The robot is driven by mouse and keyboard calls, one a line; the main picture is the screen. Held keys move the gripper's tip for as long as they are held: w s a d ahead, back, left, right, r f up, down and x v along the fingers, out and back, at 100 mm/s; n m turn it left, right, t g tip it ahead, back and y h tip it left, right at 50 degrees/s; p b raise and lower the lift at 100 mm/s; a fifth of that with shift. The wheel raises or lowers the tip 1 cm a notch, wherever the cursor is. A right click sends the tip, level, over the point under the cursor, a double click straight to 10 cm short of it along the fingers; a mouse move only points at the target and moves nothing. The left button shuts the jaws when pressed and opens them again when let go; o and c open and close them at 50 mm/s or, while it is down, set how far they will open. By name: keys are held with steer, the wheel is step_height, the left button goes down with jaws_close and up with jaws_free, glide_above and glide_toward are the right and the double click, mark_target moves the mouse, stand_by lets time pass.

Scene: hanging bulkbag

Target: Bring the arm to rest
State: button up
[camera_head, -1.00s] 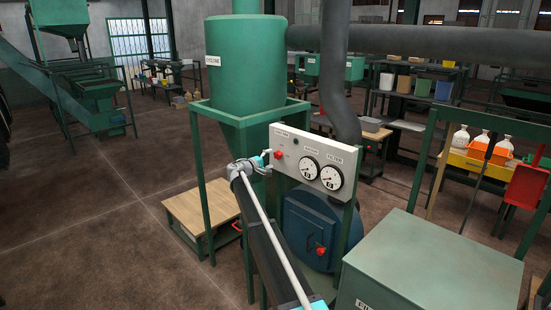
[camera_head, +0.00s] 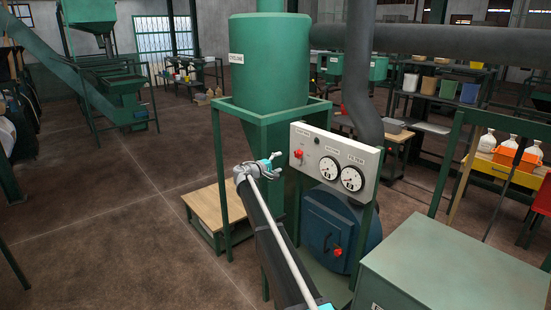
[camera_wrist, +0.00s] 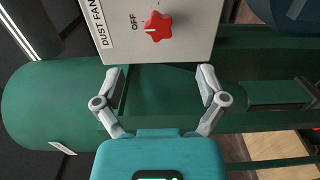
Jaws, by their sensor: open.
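My gripper (camera_wrist: 160,82) is open and empty in the wrist view, its two grey fingers spread apart. Just beyond the fingertips is the lower edge of a pale control panel (camera_wrist: 190,45) with a red knob (camera_wrist: 158,26). The labels "DUST FAN" and "OFF" show beside the knob. In the head view my arm reaches up from the bottom to the left end of the same panel (camera_head: 335,162). My gripper there is small and partly hidden by the arm's end. The panel carries a red knob (camera_head: 298,154) and two round gauges.
A green cyclone (camera_head: 270,65) stands in a green frame behind the panel. A blue round-doored housing (camera_head: 330,228) is below it, and a green cabinet (camera_head: 465,265) at right front. A low wooden-topped platform (camera_head: 212,205) is at left. Open floor (camera_head: 110,240) lies further left.

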steer(key=s+d+f+m+g+y, duration=0.2)
steer(key=s+d+f, duration=0.2)
steer(key=s, duration=0.5)
steer(key=s+d+f+m+g+y, duration=0.1)
steer(key=s+d+f+g+y, duration=0.25)
steer(key=s, duration=0.65)
steer(key=s+d+f+m+g+y, duration=0.15)
steer(key=s+d+f, duration=0.3)
steer(key=s, duration=0.45)
steer(key=s+a+f+m+g+y, duration=0.1)
steer(key=s+f+y, duration=0.1)
steer(key=s, duration=0.6)
steer(key=s+a+f+m+g+y, duration=0.1)
steer(key=s+f+y, duration=0.1)
steer(key=s, duration=0.7)
steer(key=s+a+f+m+g+y, duration=0.1)
steer(key=s+a+f+y, duration=0.1)
steer(key=s, duration=0.7)
steer(key=shift+s+f+g+y, duration=0.25)
steer(key=shift+g+y, duration=0.05)
steer(key=shift+y, duration=0.5)
steer(key=shift+a, duration=0.1)
steer(key=c, duration=0.4)
steer(key=shift+c, duration=0.4)
